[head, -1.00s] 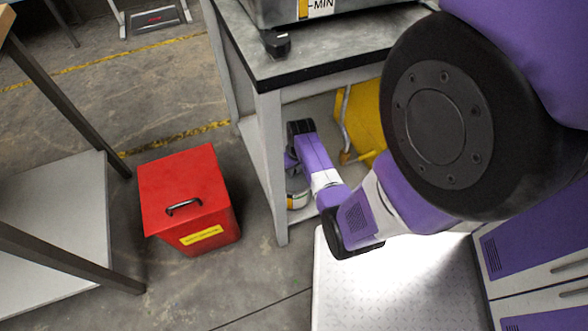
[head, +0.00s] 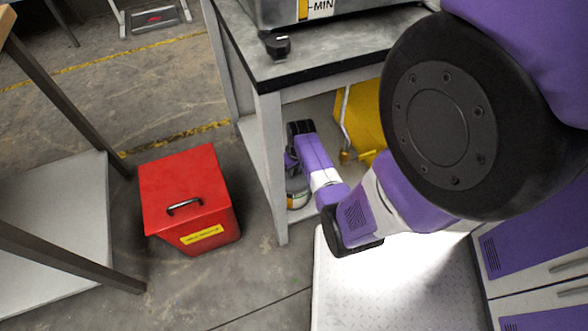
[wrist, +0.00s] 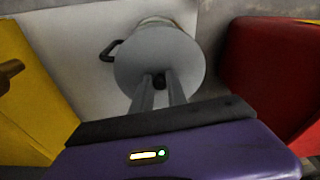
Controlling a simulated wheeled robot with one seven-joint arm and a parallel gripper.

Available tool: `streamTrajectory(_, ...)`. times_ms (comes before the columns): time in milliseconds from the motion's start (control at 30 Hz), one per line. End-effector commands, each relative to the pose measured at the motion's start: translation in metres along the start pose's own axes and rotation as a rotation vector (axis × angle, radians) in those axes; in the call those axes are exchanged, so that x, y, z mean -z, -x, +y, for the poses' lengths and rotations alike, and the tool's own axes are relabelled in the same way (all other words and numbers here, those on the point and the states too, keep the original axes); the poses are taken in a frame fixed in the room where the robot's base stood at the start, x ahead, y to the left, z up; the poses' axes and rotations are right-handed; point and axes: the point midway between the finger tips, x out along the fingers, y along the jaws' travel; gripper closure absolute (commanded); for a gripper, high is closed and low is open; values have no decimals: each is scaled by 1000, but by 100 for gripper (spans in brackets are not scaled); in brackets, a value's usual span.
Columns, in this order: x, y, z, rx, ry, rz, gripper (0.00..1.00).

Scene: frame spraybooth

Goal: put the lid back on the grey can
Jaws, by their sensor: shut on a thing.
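My gripper (wrist: 160,86) is shut on the small dark knob of the round grey lid (wrist: 160,58) in the wrist view. The lid hides most of what lies under it. A pale, yellowish edge of the can (wrist: 158,20) shows past the lid's far side, and a black handle (wrist: 108,50) sticks out at the left. In the head view the can (head: 297,200), with a yellow band, stands on the lower shelf, with the grey lid at its top. I cannot tell whether the lid is seated or just above the rim. My fingers are hidden there by the bench leg and wrist.
The lower shelf (wrist: 62,45) is pale. A yellow container (head: 362,115) stands on it and fills the left of the wrist view (wrist: 25,100). A red box with a handle (head: 188,195) stands on the floor left of the bench. The bench leg (head: 271,170) is close to my wrist.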

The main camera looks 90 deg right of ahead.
Motion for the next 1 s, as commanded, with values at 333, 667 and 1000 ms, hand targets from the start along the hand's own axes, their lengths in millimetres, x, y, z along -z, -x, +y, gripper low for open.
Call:
streamTrajectory(333, 0, 0, 0, 0, 0, 0, 64)
streamTrajectory(667, 0, 0, 0, 0, -1, -1, 45)
streamTrajectory(1000, 0, 0, 0, 0, -1, -1, 35)
